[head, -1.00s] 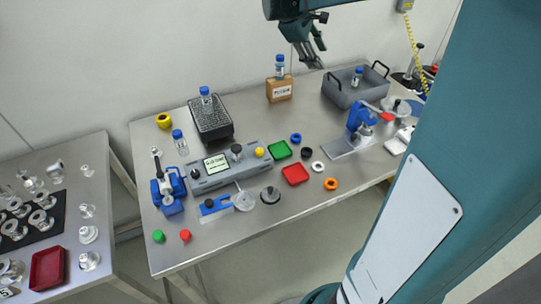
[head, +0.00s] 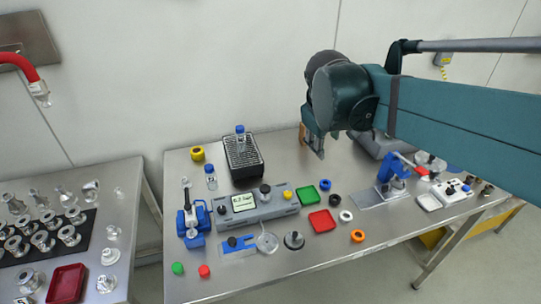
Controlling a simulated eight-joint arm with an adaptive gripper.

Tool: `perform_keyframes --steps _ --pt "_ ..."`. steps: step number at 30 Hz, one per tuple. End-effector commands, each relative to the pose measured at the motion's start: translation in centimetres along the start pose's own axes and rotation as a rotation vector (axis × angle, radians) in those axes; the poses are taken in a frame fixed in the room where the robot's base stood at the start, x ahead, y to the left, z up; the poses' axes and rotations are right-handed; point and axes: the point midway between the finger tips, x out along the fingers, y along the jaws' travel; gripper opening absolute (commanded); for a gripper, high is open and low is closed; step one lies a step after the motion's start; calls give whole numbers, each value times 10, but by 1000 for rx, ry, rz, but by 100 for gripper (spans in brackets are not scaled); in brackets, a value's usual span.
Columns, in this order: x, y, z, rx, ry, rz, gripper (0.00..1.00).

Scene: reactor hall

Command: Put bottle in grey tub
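A clear bottle with a blue cap (head: 240,140) stands on the black rack (head: 256,172) at the table's back left. A second blue-capped bottle (head: 211,178) stands on the table left of the rack. The grey tub (head: 374,147) is at the back right, mostly hidden behind my arm. My gripper (head: 318,153) points down at the back of the table, left of the tub and in front of the brown box (head: 302,132). The bottle seen earlier on that box is hidden, as is the one in the tub. The finger opening is unclear.
A grey device with a display (head: 243,205), red tray (head: 322,221), green tray (head: 304,195) and coloured rings occupy the middle. A blue press (head: 391,175) stands right, a blue clamp (head: 194,221) left.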

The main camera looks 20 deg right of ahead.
Motion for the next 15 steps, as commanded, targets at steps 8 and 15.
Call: perform_keyframes --steps 8,15 --pt "-15 -56 27 123 93 -65 39" --pt "-22 -103 50 234 165 -130 39"
